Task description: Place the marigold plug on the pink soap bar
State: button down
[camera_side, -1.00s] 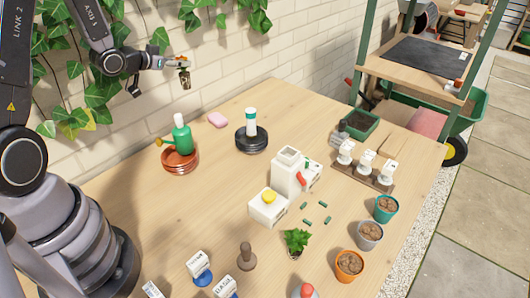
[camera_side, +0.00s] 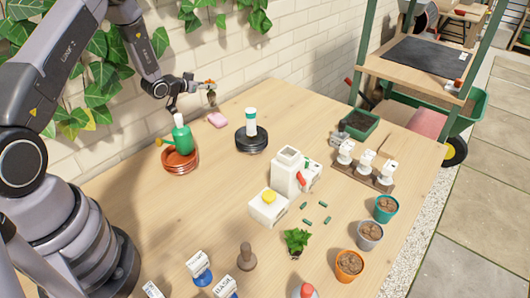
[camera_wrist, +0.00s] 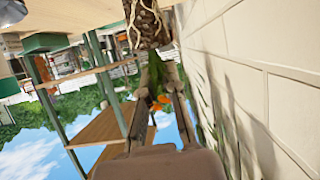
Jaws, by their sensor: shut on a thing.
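My gripper (camera_side: 206,85) is shut on the marigold plug (camera_side: 211,97) and holds it in the air near the brick wall. The plug is a small dark root ball with an orange flower, hanging root-down in the side view. In the wrist view the root ball (camera_wrist: 147,24) with pale roots shows beyond the fingertips of my gripper (camera_wrist: 160,75), with green leaves and orange petals between the fingers. The pink soap bar (camera_side: 217,120) lies flat on the table's back part. The plug appears just above it in the side view, with a gap between them.
The brick wall (camera_side: 250,50) is close behind. Bare table (camera_side: 180,215) lies in front.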

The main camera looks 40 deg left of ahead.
jog(key=shift+w+a+f, duration=0.25)
jog(key=shift+w+f, duration=0.45)
jog(key=shift+f, duration=0.15)
jog(key=shift+w+a+f, duration=0.1)
jog(key=shift+w+f, duration=0.05)
jog(key=shift+f, duration=0.8)
jog(key=shift+w+f, duration=0.15)
jog(key=shift+f, duration=0.8)
jog(key=shift+f, duration=0.1)
jog(key=c, duration=1.2)
grip_release()
jog(key=shift+c, duration=0.2)
